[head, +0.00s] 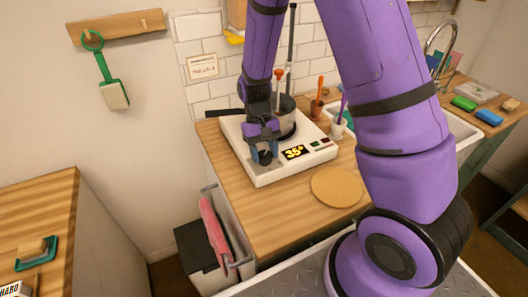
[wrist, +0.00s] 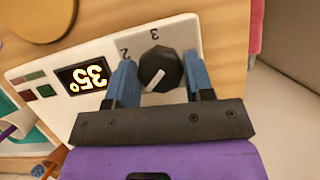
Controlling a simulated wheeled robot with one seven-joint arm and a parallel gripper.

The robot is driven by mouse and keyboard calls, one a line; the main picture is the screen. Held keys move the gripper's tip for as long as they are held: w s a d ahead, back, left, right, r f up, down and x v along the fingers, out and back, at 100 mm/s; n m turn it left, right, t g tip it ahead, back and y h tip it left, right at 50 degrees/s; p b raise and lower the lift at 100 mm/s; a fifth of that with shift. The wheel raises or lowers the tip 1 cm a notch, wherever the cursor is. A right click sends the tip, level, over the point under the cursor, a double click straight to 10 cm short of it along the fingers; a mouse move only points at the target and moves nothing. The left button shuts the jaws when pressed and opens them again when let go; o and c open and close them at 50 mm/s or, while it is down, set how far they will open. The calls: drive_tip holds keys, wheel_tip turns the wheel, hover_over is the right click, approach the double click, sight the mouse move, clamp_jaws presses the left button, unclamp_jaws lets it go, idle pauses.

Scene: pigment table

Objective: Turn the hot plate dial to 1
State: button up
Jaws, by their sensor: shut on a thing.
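The white hot plate (head: 262,176) stands on the wooden counter, with its lit display (head: 294,152) reading 35°. Its black dial (wrist: 160,69) sits between the two blue fingers of my gripper (wrist: 159,84), which is shut on it. In the head view my gripper (head: 265,154) comes down over the dial at the plate's front left. The dial's white pointer line slants toward the lower left in the wrist view. The numerals 2 and 3 show on the panel; no 1 can be seen, and the fingers cover part of the panel.
A dark-handled pot (head: 285,122) stands on the hot plate behind my gripper. A round cork mat (head: 337,187) lies right of the plate. Cups with tools (head: 338,128) stand behind it, near the sink. A pink towel (head: 214,230) hangs at the counter's left side.

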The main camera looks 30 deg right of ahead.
drive_tip(key=shift+m+y, duration=0.3)
drive_tip(key=shift+m, duration=0.5)
drive_tip(key=o, duration=0.9)
drive_tip(key=v, duration=1.1)
drive_tip(key=shift+s+d, duration=0.1)
drive_tip(key=shift+s, duration=0.05)
